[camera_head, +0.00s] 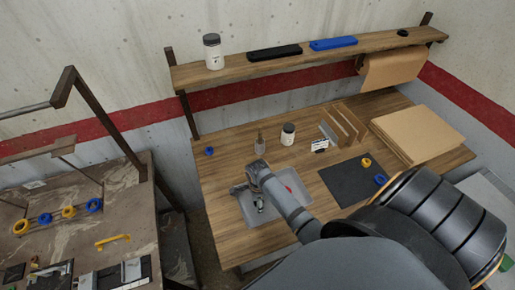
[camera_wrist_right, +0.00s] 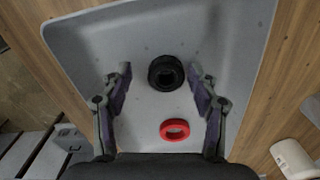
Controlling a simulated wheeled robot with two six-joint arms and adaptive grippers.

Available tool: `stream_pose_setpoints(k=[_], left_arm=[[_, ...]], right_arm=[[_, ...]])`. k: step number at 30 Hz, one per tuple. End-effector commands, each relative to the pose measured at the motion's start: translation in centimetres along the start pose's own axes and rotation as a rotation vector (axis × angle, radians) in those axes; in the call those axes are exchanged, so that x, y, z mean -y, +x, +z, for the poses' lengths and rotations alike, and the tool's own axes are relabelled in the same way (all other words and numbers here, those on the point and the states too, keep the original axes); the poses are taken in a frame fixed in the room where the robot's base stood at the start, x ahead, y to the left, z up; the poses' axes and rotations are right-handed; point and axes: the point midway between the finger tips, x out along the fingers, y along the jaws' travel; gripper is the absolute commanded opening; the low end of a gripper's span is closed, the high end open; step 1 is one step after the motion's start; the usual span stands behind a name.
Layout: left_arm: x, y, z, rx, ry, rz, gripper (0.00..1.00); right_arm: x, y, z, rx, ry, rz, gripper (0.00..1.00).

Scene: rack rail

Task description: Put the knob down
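A black round knob with a dark hollow centre (camera_wrist_right: 166,73) lies in a grey tray (camera_wrist_right: 215,35) in the right wrist view. My right gripper (camera_wrist_right: 160,82) is open, its two fingers on either side of the knob with a visible gap on each side. A red ring (camera_wrist_right: 174,129) lies in the same tray, closer to the gripper's base. In the head view my right gripper (camera_head: 243,187) is over the tray (camera_head: 291,208), and the knob is hidden there. My left gripper is not in view.
A dark mat (camera_head: 345,182) holds a yellow ring (camera_head: 366,162) and a blue ring (camera_head: 381,180). A white jar (camera_head: 288,134), a wooden divider (camera_head: 345,124) and stacked cardboard (camera_head: 418,134) stand behind. A shelf (camera_head: 290,62) runs above. The table's left front is clear.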

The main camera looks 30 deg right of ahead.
Motion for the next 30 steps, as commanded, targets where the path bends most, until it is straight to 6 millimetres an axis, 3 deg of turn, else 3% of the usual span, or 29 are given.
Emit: stream_pose_setpoints(k=[3,8,11,15,21,25,30], left_arm=[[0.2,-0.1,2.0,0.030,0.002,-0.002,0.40],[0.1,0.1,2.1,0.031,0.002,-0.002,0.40],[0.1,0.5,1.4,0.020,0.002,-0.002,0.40],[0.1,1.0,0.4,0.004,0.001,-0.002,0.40],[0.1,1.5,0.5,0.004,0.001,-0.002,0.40],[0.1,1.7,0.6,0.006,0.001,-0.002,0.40],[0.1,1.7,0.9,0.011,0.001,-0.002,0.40]], right_arm=[[0.1,-0.1,0.0,0.000,0.000,-0.001,0.61],[0.1,-0.6,0.0,0.000,0.000,-0.003,0.61],[0.2,-2.1,0.0,0.001,0.000,-0.007,0.61],[0.2,-5.6,0.0,0.001,-0.001,-0.008,0.61],[0.2,-9.9,0.0,0.000,0.000,-0.005,0.61],[0.1,-11.6,0.0,0.000,-0.001,-0.003,0.61],[0.1,-12.1,0.0,0.000,-0.001,-0.001,0.61]])
